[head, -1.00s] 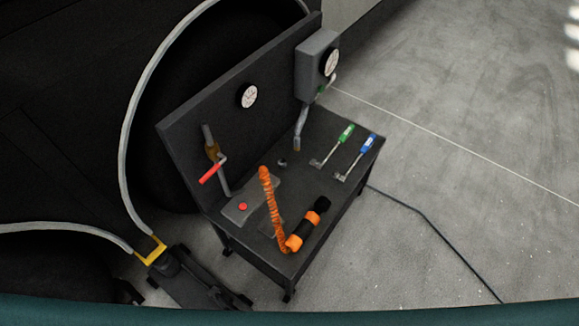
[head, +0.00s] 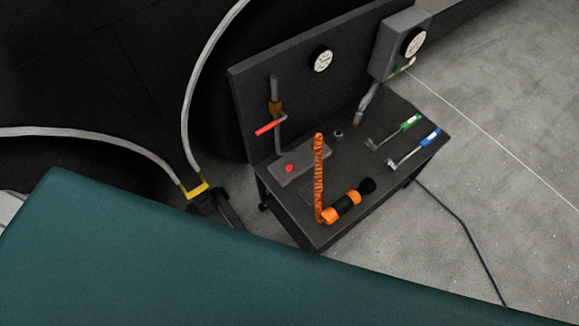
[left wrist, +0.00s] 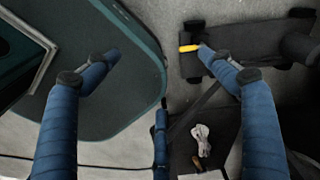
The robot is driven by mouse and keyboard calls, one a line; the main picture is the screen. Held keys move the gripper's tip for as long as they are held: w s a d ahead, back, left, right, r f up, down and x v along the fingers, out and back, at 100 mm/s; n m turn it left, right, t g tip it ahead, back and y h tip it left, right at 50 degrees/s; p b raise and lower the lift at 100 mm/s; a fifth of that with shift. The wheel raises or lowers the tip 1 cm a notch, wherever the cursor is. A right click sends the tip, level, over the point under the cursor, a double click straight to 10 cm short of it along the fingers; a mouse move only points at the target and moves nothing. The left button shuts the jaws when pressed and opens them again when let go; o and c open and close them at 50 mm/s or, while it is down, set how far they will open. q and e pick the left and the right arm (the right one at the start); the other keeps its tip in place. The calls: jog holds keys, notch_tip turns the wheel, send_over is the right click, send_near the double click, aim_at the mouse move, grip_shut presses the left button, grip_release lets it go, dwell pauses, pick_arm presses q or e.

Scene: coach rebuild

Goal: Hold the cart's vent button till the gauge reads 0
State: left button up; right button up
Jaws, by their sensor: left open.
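In the head view a dark cart (head: 300,232) with an upright back panel stands right of centre. A red button (head: 289,168) sits on a grey plate (head: 310,165) on its top. One round white gauge (head: 322,61) is on the panel, another (head: 414,42) on a grey box at the right end. Both are too small to read. A red-handled valve (head: 268,128) is on the panel near the button. My left gripper (left wrist: 157,53) shows only in the left wrist view, its blue fingers wide apart and empty, over the floor. My right gripper is in neither view.
An orange coiled hose (head: 319,180) and orange-black cylinder (head: 347,202) are beside the button. Green-handled (head: 405,125) and blue-handled (head: 425,138) tools lie further right. A low dark jack with a yellow fitting (head: 195,190) is left of the cart. A cable crosses the open floor at right.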

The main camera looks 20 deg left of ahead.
pick_arm(q)
grip_shut()
dwell(1.4)
